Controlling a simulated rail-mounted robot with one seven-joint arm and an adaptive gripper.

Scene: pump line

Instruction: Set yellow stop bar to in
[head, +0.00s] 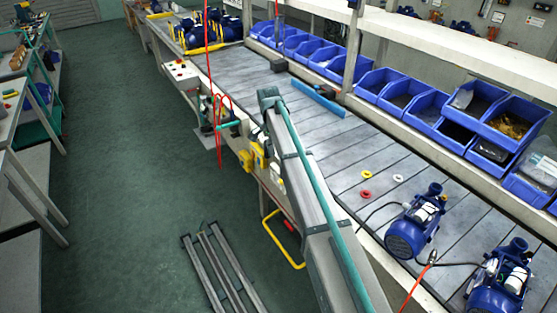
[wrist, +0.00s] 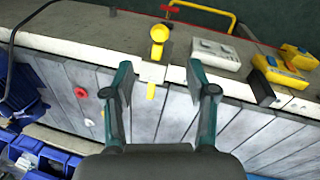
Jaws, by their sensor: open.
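In the wrist view a yellow knob (wrist: 158,38) stands up at the bench's edge. Beyond a pale block, a short yellow tip (wrist: 150,92) shows over the grey slats. Together they look like the yellow stop bar, with its middle covered by the block. My gripper (wrist: 159,68) is open and empty. Its teal-backed fingers appear either side of the block and the yellow tip, with clear gaps. Whether they are level with it in height I cannot tell. In the head view my arm hides this part of the edge, and I cannot make out the gripper.
A grey control box (wrist: 215,55) and yellow devices (wrist: 280,75) sit along the edge at right. A yellow loop rail (wrist: 233,17) lies beyond the edge. A red ring (wrist: 80,92) lies on the slats. Blue pumps (head: 405,238) and blue bins (head: 410,95) flank the line.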

